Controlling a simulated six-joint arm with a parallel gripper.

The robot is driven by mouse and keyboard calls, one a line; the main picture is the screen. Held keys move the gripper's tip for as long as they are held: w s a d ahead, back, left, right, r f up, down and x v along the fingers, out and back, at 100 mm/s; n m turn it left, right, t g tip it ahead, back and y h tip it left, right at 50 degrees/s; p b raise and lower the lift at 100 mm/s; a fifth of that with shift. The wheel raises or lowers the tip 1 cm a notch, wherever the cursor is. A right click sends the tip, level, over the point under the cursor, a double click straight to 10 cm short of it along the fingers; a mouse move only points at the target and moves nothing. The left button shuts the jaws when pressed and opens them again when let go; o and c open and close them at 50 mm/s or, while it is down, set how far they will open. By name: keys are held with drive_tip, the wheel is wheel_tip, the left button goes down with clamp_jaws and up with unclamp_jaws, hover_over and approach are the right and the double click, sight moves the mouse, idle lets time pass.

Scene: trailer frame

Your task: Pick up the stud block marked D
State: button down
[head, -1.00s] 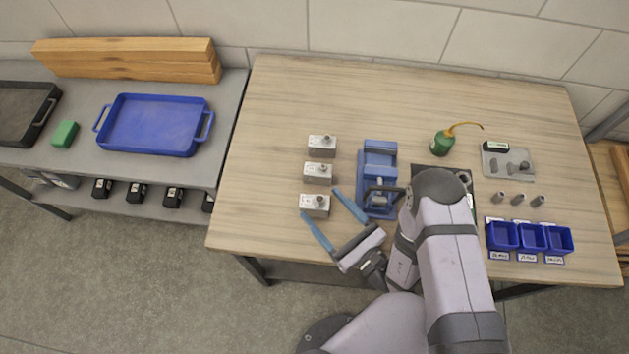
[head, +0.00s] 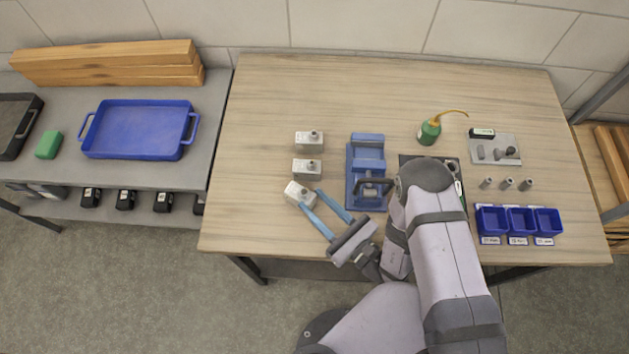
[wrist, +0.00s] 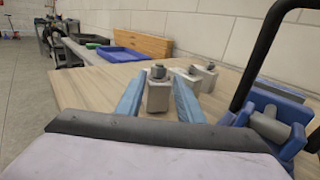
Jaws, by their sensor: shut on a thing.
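Three pale grey stud blocks, each with a round stud on top, stand in a column on the wooden table: far (head: 309,142), middle (head: 307,169) and nearest (head: 297,193). Their letters are too small to read, so I cannot tell which is marked D. My gripper (head: 311,197) has its two blue fingers shut on the nearest block, one on each side. The wrist view shows that block (wrist: 158,96) upright between the fingers, with the other blocks behind it. I cannot tell whether its base touches the table.
A blue vise (head: 368,165) stands right of the blocks, close to my gripper. Further right are a green oil can (head: 430,131), a grey plate (head: 496,149), and small blue bins (head: 491,220). A blue tray (head: 140,130) lies on the left bench. The table's back left is clear.

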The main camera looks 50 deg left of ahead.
drive_tip(key=shift+r+p, duration=1.25)
drive_tip(key=shift+r, duration=0.5)
drive_tip(key=shift+w+d+r, duration=0.1)
drive_tip(key=shift+d, duration=0.15)
drive_tip(key=d, duration=1.7)
drive_tip(key=shift+d, duration=0.25)
